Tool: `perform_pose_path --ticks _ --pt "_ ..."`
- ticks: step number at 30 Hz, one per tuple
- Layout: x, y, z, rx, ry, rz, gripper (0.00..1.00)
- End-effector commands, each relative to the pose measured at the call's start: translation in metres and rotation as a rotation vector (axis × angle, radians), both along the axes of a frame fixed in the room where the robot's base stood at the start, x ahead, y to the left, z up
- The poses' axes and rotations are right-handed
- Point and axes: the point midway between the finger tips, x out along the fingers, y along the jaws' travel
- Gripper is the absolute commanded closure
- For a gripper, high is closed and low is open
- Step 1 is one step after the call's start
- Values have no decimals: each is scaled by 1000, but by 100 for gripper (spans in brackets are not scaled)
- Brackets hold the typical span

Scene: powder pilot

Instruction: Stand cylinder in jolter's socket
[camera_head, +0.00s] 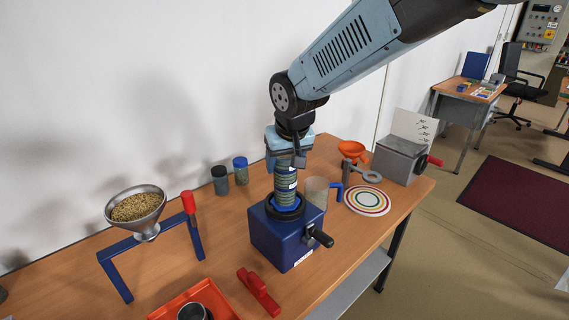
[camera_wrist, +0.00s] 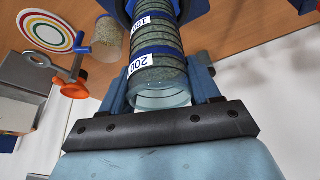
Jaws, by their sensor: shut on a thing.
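The graduated cylinder (camera_head: 286,187) is a clear tube filled with grainy material, with blue bands and white labels. It stands about upright over the blue jolter (camera_head: 283,240), its lower end at the dark round socket (camera_head: 284,211) on top. The socket rim hides its base, so I cannot tell if it is fully seated. My gripper (camera_head: 287,160) is shut on the cylinder's upper part from above. In the wrist view the fingers (camera_wrist: 161,88) lie either side of the cylinder (camera_wrist: 155,62), with marks 100 and 200 showing.
A funnel of grain (camera_head: 137,208) on a blue stand is at left. A red tool (camera_head: 259,291) and orange tray (camera_head: 195,296) lie in front.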

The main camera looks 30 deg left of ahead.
Motion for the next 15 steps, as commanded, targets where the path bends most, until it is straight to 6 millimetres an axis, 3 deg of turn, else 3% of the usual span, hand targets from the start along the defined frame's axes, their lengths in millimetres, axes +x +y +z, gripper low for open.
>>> perform_pose_path --ticks 12,13,15 --pt "0 0 -9 2 -1 0 100" --pt "0 0 -10 1 -1 0 37" --pt "0 0 -10 1 0 0 31"
